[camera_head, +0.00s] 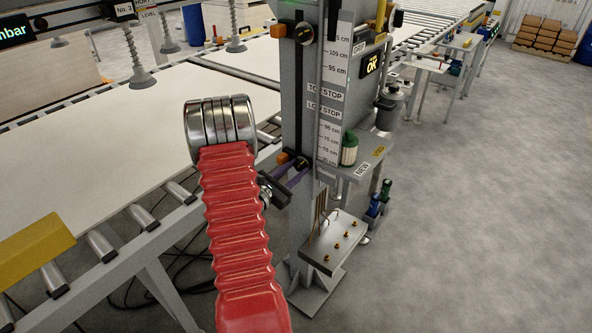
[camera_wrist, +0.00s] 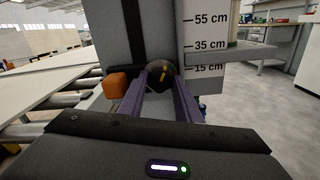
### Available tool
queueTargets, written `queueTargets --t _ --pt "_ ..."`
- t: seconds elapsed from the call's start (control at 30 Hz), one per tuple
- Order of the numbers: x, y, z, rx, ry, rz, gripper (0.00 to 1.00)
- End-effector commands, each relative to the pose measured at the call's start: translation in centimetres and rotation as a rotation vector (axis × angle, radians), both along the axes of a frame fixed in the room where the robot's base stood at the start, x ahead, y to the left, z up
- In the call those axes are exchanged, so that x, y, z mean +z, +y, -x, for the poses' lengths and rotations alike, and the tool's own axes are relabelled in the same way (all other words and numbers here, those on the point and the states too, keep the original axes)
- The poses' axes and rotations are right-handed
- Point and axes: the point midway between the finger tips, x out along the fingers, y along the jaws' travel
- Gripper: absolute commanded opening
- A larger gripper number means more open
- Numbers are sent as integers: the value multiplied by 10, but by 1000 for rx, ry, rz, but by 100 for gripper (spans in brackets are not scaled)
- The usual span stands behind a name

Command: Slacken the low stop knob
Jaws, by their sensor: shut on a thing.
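The low stop knob (camera_head: 301,163) is a dark round knob low on the grey column, beside the scale plate. In the wrist view the knob (camera_wrist: 163,76) shows a yellow mark, slanted a little from upright. An orange block (camera_wrist: 115,85) sits just left of it. My gripper (camera_head: 294,172) reaches the knob from the front left. In the wrist view its two purple fingers (camera_wrist: 162,80) stand either side of the knob, shut on it. The finger contact on the far side is hidden.
The upper stop has a similar knob (camera_head: 304,33) with an orange block (camera_head: 278,31). A grey shelf (camera_head: 362,165) with a green-and-white item (camera_head: 349,148) juts out right of the column. Below is a small plate (camera_head: 330,245) with upright rods. Roller conveyor is at left; open floor at right.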

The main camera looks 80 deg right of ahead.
Motion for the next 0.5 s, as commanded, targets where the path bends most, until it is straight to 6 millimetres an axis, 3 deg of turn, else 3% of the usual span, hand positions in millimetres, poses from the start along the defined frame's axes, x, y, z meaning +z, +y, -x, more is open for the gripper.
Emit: queueTargets --t 0.5 --pt "-7 3 4 -5 128 -70 8"
